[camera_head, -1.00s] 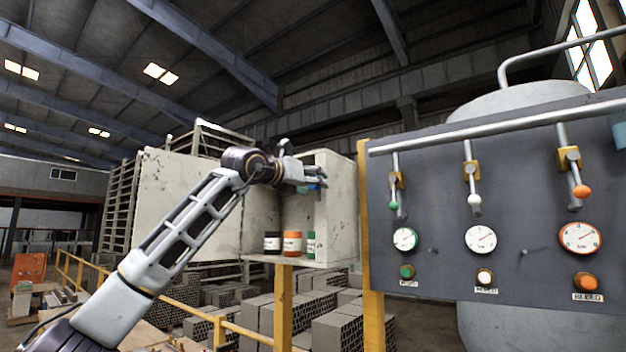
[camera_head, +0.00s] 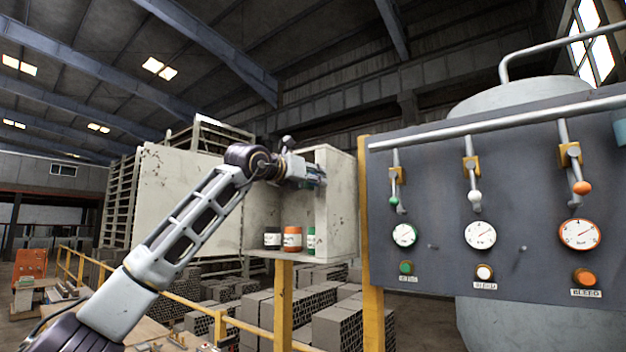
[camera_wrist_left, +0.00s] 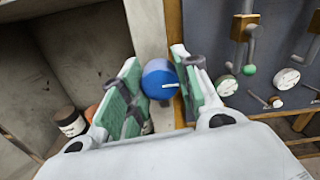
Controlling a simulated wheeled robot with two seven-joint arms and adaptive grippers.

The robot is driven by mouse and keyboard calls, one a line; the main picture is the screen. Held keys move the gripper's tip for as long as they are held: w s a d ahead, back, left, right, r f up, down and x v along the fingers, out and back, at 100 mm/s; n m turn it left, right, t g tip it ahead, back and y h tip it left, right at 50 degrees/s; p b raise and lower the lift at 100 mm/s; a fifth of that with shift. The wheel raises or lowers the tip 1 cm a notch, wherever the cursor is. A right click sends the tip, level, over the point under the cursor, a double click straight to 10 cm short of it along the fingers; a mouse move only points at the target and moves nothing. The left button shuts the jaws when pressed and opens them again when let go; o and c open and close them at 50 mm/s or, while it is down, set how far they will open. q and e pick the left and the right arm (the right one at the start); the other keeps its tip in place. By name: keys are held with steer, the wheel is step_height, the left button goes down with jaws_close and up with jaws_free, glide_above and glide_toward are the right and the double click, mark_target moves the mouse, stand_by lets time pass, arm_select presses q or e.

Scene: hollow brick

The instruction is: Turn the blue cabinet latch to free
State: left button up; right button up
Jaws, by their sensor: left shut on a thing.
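The blue cabinet latch (camera_wrist_left: 158,82) is a round blue knob with a small pale mark, on the front edge of the cream cabinet (camera_head: 342,205). In the left wrist view it sits between the green-padded fingers of my left gripper (camera_wrist_left: 156,76), which is shut on it. In the head view my left gripper (camera_head: 316,176) is at the cabinet's upper front edge and hides the latch. My right gripper is in neither view.
A dark jar (camera_head: 272,241), an orange jar (camera_head: 292,240) and a green jar (camera_head: 311,241) stand inside the open cabinet. Right of it is a grey panel (camera_head: 440,265) with levers and gauges. A yellow post (camera_head: 371,290) stands between them.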

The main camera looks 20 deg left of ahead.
arm_select(q)
steer(key=shift+n+b, duration=0.3)
steer(key=o, duration=1.1)
steer(key=shift+c, duration=0.2)
steer(key=v, duration=1.2)
